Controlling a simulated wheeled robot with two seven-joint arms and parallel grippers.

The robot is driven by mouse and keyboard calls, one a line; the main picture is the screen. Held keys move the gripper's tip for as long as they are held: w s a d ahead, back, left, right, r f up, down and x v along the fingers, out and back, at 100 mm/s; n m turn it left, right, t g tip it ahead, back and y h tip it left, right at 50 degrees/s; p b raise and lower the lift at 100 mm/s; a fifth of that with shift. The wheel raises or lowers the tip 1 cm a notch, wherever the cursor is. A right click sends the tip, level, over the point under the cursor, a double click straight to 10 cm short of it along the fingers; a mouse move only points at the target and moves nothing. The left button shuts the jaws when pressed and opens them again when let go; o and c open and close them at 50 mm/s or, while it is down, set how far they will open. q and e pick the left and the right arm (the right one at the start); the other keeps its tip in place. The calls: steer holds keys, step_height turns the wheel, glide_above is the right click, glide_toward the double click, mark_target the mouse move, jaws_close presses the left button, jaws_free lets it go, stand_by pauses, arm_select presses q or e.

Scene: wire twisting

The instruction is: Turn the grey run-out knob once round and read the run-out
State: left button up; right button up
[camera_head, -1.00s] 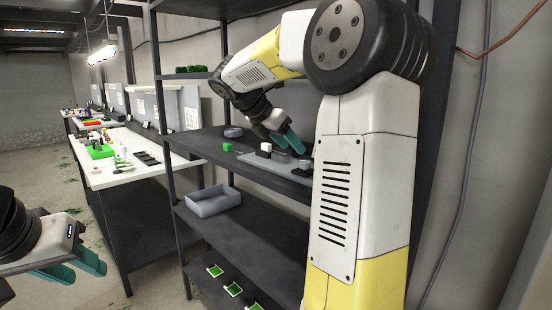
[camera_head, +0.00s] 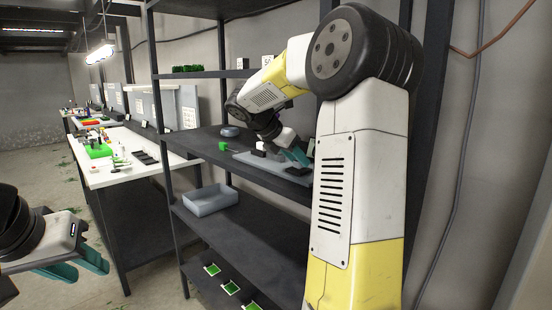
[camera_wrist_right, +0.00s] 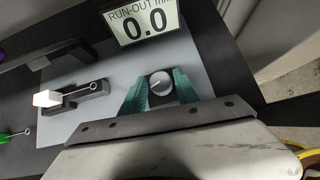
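The grey run-out knob (camera_wrist_right: 160,83) has a pale pointer line on its face and sits on a dark block in the right wrist view. My right gripper (camera_wrist_right: 159,82) is open, with one teal finger on each side of the knob; contact cannot be told. The run-out display (camera_wrist_right: 146,20) reads 0.0. In the head view my right gripper (camera_head: 297,156) is low over the grey plate (camera_head: 268,168) on the shelf, and the knob cannot be made out there. My left gripper (camera_head: 80,264) is open and empty at the lower left, away from the shelf.
A white block (camera_wrist_right: 46,99) with a looped wire lies against a dark holder on the plate. A green piece (camera_head: 223,146) and a grey round dish (camera_head: 230,131) are on the same shelf. A grey bin (camera_head: 210,200) stands on the shelf below. Shelf posts flank the arm.

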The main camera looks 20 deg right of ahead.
jaws_close()
steer(key=shift+w+m+g, duration=0.1)
steer(key=shift+m+g, duration=0.2)
steer(key=shift+m, duration=0.1)
steer(key=shift+w+a+m+g, duration=0.1)
steer(key=shift+w+m+g, duration=0.05)
steer(key=shift+m+g, duration=0.75)
steer(key=m+g, duration=0.2)
steer(key=m, duration=0.1)
steer(key=shift+w+m+g, duration=0.15)
steer(key=shift+m+g, duration=0.15)
steer(key=m+g+y, duration=0.1)
steer(key=m+g, duration=0.1)
steer(key=m, duration=0.1)
steer(key=m+g+y, duration=0.1)
steer(key=m, duration=0.2)
steer(key=shift+w+d+g, duration=0.2)
steer(key=shift+g, duration=0.2)
steer(key=shift+o, duration=2.4)
jaws_free()
